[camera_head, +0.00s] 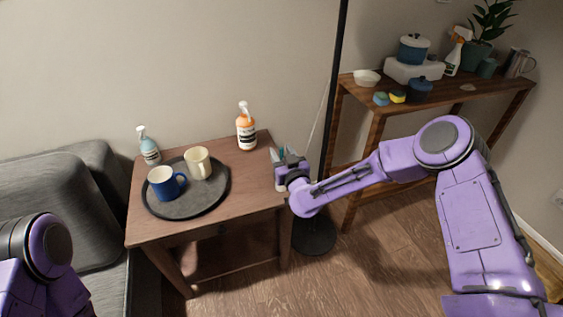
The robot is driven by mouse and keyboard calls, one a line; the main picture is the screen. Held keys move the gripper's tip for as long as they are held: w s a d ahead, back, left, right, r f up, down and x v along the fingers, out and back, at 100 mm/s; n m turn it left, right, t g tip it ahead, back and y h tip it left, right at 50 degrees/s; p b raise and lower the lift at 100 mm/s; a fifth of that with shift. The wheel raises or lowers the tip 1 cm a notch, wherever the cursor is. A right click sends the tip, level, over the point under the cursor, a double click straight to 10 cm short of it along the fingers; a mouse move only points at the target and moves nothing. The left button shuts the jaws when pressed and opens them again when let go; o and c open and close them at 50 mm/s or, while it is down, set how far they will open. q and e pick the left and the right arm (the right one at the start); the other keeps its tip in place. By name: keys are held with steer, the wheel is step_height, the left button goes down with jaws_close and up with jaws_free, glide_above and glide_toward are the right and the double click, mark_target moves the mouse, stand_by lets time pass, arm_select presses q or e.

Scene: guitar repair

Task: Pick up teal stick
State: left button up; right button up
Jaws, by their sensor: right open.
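A small teal piece (281,153), which may be the teal stick, shows at my right gripper (280,156). Most of it is hidden by the gripper. My right gripper is open at the right edge of the small wooden table (245,170), pointing toward the wall. I cannot tell whether the teal piece lies between the fingers or behind them. My left gripper is out of view; only part of my left arm shows at the bottom left.
A round dark tray (190,210) on the table holds a blue mug (163,184) and a cream mug (198,163). An orange spray bottle (246,130) and a pale blue bottle (148,147) stand behind. A black pole (336,80) rises right of the gripper.

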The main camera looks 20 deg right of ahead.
jaws_close()
